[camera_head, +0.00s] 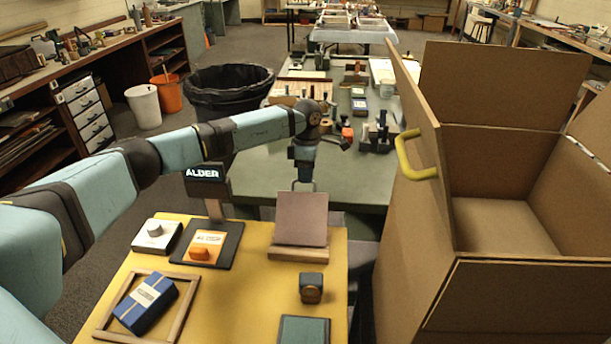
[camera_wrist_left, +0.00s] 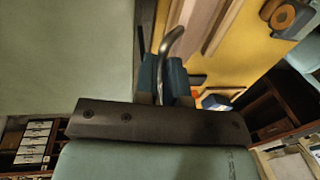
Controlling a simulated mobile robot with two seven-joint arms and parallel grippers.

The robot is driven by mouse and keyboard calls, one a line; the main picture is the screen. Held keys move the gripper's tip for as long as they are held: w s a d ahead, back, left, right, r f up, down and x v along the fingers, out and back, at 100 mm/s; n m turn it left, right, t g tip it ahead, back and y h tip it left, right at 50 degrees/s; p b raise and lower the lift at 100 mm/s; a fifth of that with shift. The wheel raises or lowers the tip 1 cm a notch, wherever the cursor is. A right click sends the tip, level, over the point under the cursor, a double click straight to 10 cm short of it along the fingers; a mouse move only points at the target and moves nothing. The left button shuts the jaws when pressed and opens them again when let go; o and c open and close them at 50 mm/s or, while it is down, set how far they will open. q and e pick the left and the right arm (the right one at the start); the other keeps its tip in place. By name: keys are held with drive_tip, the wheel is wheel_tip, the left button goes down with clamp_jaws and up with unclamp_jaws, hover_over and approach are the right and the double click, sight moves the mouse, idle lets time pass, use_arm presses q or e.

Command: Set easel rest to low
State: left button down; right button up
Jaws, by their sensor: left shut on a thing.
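The easel (camera_head: 301,218) has a pinkish-brown board leaning on a wooden ledge (camera_head: 298,253). It stands at the far edge of the yellow tabletop. My left gripper (camera_head: 303,182) is behind the board's top edge. In the left wrist view, its fingers (camera_wrist_left: 170,92) are shut on a curved grey metal rod (camera_wrist_left: 180,42), which looks like the easel's rest. Part of the easel also shows in that view (camera_wrist_left: 208,24). The rod's lower end and the slots behind the board are hidden. My right gripper is not seen.
The yellow tabletop (camera_head: 228,290) holds a blue box (camera_head: 146,303) in a wooden frame, a white block with a knob (camera_head: 156,235), an orange-labelled board (camera_head: 222,250) and a dark block (camera_head: 311,288). A large open cardboard box (camera_head: 420,240) stands close on the right. A green table (camera_head: 345,180) lies behind.

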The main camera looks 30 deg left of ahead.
use_arm(q)
drive_tip(key=c, duration=1.3)
unclamp_jaws()
drive_tip(key=shift+w+a+r, duration=0.1)
drive_tip(key=shift+w+a, duration=0.2)
drive_tip(key=shift+w, duration=0.1)
drive_tip(key=shift+o, duration=0.5)
drive_tip(key=shift+w+f, duration=0.1)
drive_tip(key=shift+f, duration=0.15)
wheel_tip(320, 180, up, 14)
drive_tip(key=w, duration=0.1)
drive_tip(key=shift+w+a+p, duration=0.35)
drive_tip(key=shift+a+p, duration=0.05)
drive_tip(key=shift+f, duration=0.1)
